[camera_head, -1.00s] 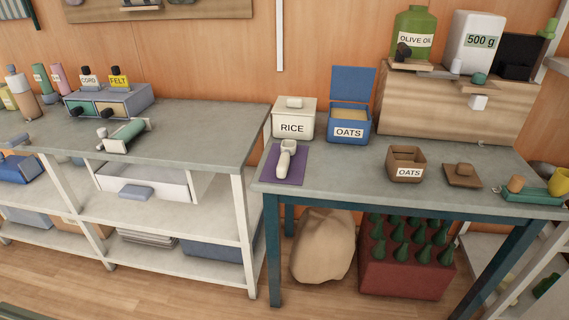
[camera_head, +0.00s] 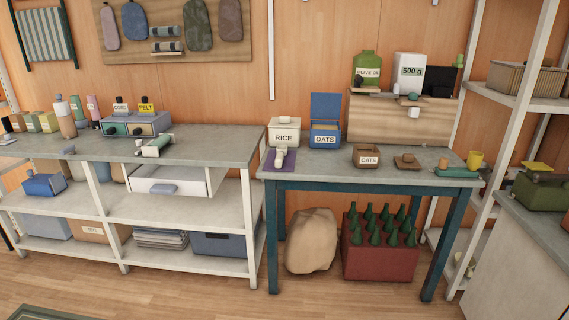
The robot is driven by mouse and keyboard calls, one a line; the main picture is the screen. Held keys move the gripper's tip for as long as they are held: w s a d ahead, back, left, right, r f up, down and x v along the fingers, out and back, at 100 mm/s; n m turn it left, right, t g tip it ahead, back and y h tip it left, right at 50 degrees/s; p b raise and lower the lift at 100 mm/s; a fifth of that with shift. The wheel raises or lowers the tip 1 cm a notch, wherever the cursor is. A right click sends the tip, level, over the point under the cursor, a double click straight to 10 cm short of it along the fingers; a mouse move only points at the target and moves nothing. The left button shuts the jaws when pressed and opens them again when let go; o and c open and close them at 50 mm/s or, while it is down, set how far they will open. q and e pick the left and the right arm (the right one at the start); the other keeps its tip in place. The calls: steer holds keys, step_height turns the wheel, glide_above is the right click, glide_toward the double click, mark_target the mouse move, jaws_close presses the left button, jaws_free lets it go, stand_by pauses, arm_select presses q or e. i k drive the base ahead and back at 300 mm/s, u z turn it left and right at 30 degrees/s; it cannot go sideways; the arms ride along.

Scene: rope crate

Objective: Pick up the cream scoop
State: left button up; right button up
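The cream scoop (camera_head: 280,157) lies on a purple mat (camera_head: 266,163) at the left end of the grey-topped table with teal legs (camera_head: 345,177). It is in front of the cream RICE box (camera_head: 285,132). The blue OATS box (camera_head: 325,136) stands to the right with its lid raised. A small brown OATS box (camera_head: 366,157) sits farther right, near the front edge. Neither of my grippers shows in the head view, and nothing touches the scoop.
A grey shelf bench (camera_head: 200,147) stands left of the table. A wooden bread box (camera_head: 392,120) fills the back right of the tabletop. A sack (camera_head: 312,240) and a red crate of bottles (camera_head: 380,262) stand under the table.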

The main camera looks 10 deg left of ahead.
mark_target(280, 156)
steer(key=z, duration=0.7)
steer(key=i, duration=1.9)
steer(key=u, duration=0.45)
